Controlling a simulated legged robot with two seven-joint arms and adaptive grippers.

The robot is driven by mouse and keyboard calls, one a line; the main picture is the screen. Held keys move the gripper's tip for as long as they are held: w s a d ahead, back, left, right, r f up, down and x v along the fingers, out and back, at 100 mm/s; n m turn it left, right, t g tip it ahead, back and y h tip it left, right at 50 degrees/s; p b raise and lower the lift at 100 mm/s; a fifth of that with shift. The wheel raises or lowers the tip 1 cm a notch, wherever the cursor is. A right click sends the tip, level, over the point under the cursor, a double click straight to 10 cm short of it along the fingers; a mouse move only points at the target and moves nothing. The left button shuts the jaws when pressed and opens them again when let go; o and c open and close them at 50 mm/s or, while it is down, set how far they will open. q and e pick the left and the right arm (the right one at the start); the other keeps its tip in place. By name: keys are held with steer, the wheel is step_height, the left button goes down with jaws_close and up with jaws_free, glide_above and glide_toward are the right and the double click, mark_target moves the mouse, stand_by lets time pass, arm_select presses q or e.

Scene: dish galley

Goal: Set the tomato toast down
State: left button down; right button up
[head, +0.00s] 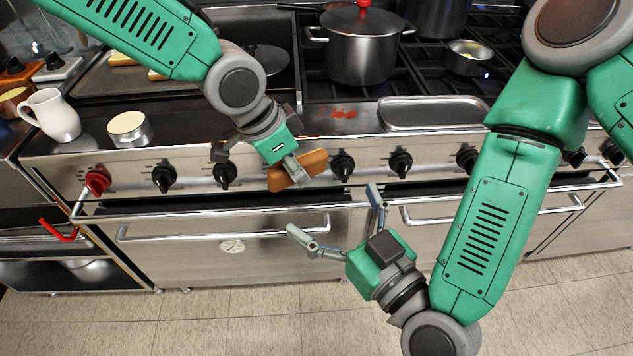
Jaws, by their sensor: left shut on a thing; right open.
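My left gripper (291,165) is shut on a brown slab of bread, the tomato toast (312,163), and holds it tilted in front of the stove's control panel. Only a plain brown side of the toast shows; any tomato on it is hidden from this view. My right gripper (334,215) is open and empty, lower and to the right of the toast, in front of the oven doors. Its fingers are spread wide and point up and to the left.
An empty metal tray (432,113) lies on the stove's front ledge at right, near a red smear (345,113). A lidded pot (361,55) and a small pan (469,58) stand behind. A white pitcher (52,115) and a round tin (129,129) stand at left.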

mark_target(315, 162)
steer(key=x, duration=1.1)
arm_select(q)
steer(key=shift+d, duration=0.1)
arm_select(e)
steer(key=shift+s, duration=0.1)
steer(key=c, duration=0.8)
arm_select(q)
steer(key=c, duration=0.9)
jaws_free()
arm_select(e)
steer(key=shift+c, duration=0.4)
